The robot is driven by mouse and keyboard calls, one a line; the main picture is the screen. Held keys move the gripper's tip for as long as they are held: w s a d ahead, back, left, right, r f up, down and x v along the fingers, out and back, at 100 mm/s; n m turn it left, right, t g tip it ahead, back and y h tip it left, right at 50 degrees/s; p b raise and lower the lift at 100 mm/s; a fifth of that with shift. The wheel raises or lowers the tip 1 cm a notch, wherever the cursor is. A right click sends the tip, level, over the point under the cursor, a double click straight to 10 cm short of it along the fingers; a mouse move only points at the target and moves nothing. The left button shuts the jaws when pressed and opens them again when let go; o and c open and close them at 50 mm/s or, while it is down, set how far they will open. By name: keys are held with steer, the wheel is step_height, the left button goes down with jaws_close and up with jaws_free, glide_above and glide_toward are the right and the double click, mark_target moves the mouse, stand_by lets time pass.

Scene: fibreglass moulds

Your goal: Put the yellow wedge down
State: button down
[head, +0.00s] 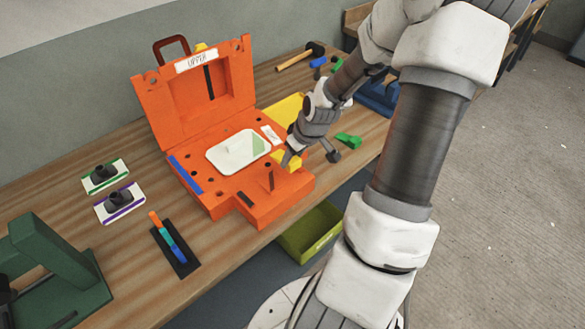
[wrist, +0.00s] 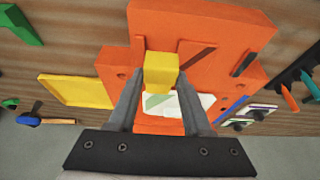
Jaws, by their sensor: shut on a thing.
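My gripper (head: 287,163) is shut on the yellow wedge (wrist: 161,72), which sits between its fingertips in the wrist view. The wedge also shows in the head view (head: 291,157), partly hidden by my fingers. It is over the near right part of the orange mould's lower half (head: 225,199). I cannot tell whether its underside touches the mould.
The orange lid (head: 178,107) stands open at the back. A white panel (head: 222,155) lies in the mould. A yellow tray (head: 284,107) is behind, and a green wedge (head: 348,141) lies on the bench to the right. A green bin (head: 312,235) sits below the bench edge.

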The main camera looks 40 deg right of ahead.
mark_target(293, 168)
steer(key=shift+f+b, duration=0.35)
steer(key=shift+f, duration=1.65)
steer(key=shift+f, duration=0.15)
steer(key=shift+c, duration=1.7)
jaws_free()
steer(key=shift+r, duration=0.25)
steer(key=p+v, duration=0.4)
steer(key=v, duration=0.7)
steer(key=shift+s+r, duration=0.15)
steer(key=shift+r, duration=0.25)
